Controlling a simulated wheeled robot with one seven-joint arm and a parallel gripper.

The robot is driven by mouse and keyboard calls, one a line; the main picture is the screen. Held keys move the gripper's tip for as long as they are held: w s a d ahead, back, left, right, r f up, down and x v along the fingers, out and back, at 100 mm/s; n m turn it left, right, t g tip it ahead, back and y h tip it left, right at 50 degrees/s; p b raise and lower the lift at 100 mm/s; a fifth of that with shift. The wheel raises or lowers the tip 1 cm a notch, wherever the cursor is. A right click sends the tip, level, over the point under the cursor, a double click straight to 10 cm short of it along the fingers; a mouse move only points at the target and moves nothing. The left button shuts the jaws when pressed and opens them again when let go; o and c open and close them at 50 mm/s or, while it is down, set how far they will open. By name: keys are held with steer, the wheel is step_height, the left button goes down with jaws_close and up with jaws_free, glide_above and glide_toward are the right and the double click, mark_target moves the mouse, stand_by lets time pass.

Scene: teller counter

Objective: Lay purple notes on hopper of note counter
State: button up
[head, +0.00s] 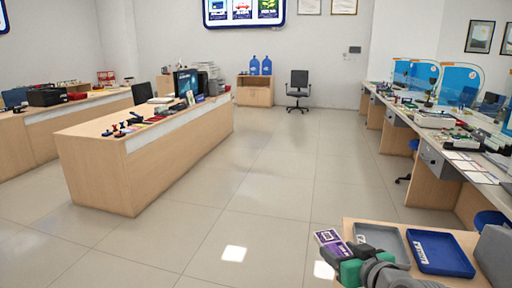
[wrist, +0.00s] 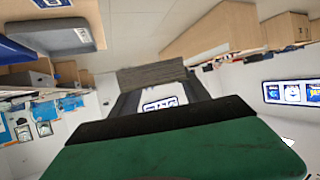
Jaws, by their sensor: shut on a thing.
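The purple notes (head: 328,238) show in the head view at the bottom, right of the middle. My gripper (head: 346,254), with green fingers, is shut on the purple notes at their near end. The notes are held out to the left of the trays and tilted. In the wrist view a green finger with a black pad (wrist: 180,155) fills the lower part and hides much of what it grips. No thing in view is clearly a note counter with its hopper.
A wooden table near me (head: 436,285) bears a grey tray (head: 404,257) and a blue tray (head: 440,272). A grey machine-like body (head: 495,255) is cut off at the right edge. Long teller counters (head: 430,155) run along the right. A wooden desk (head: 97,170) stands left. Floor between is clear.

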mark_target(339, 245)
steer(key=w+a+r+n+y+p, duration=0.1)
steer(key=w+a+r+y+p, duration=0.3)
steer(key=p, duration=1)
steer(key=d+f+m+h, duration=0.1)
steer(key=d+f+h, duration=0.1)
steer(key=h, duration=0.1)
steer(key=d+f+m+h, duration=0.2)
steer(key=f+h, duration=0.1)
steer(key=shift+w+d+h, duration=0.1)
steer(key=shift+d+h, duration=0.2)
steer(key=shift+d, duration=0.05)
steer(key=s+d+m+h, duration=0.2)
steer(key=d+m+h, duration=0.1)
steer(key=d, duration=0.3)
steer(key=a+r+n+y, duration=0.3)
steer(key=a, duration=1)
steer(key=shift+t, duration=0.3)
steer(key=r, duration=0.1)
steer(key=s+r, duration=0.1)
steer(key=r, duration=0.1)
steer(key=s+r, duration=0.1)
steer(key=r, duration=0.1)
steer(key=shift+s, duration=0.25)
